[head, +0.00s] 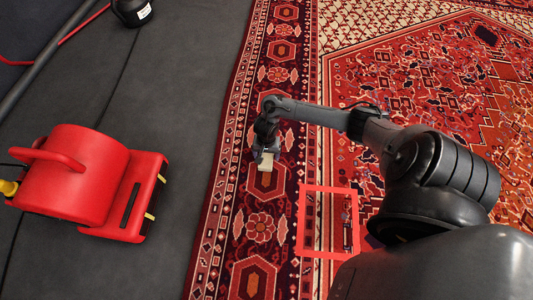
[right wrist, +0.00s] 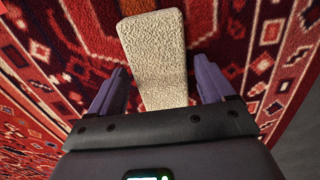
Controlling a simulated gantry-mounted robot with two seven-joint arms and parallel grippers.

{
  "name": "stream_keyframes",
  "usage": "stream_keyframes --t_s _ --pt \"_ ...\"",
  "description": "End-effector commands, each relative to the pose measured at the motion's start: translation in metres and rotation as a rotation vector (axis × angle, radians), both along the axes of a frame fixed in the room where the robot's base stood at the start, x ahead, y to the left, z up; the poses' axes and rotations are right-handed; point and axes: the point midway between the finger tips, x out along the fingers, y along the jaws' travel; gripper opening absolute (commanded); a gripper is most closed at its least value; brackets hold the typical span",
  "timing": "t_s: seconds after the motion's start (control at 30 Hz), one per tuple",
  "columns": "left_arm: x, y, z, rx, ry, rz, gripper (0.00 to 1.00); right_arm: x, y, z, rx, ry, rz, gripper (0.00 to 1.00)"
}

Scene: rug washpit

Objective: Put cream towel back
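The cream towel (right wrist: 157,58) is a small, folded-looking block with a rough nap. It lies on the rug in the right wrist view, reaching between the two purple fingers. It also shows in the head view (head: 266,163), partly hidden by my right gripper (head: 264,152). My right gripper (right wrist: 160,78) is open, with a finger on each side of the towel and gaps between them and it. A red square outline (head: 301,222) lies on the rug to the right of and nearer than the towel, with no towel inside it. My left gripper is not in view.
The patterned red rug (head: 259,226) covers the middle and right. A red blower-like machine (head: 85,175) stands on the dark floor (head: 185,60) at left. A black round object (head: 131,12) and a red hose (head: 85,25) are at the far left.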

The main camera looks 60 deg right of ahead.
Motion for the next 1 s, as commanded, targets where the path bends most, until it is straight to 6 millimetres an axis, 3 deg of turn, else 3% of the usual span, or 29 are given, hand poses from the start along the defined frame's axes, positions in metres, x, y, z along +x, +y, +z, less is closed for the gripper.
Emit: stream_keyframes --t_s 0.4,0.57,1.0 --pt "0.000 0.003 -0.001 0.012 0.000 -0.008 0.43 0.000 0.000 0.002 -0.001 0.000 0.002 0.86" --pt "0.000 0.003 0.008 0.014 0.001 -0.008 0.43 0.000 0.000 0.012 0.000 0.000 0.001 0.86" --pt "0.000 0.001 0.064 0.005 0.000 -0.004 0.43 0.001 -0.001 0.074 0.000 0.000 0.001 0.86"
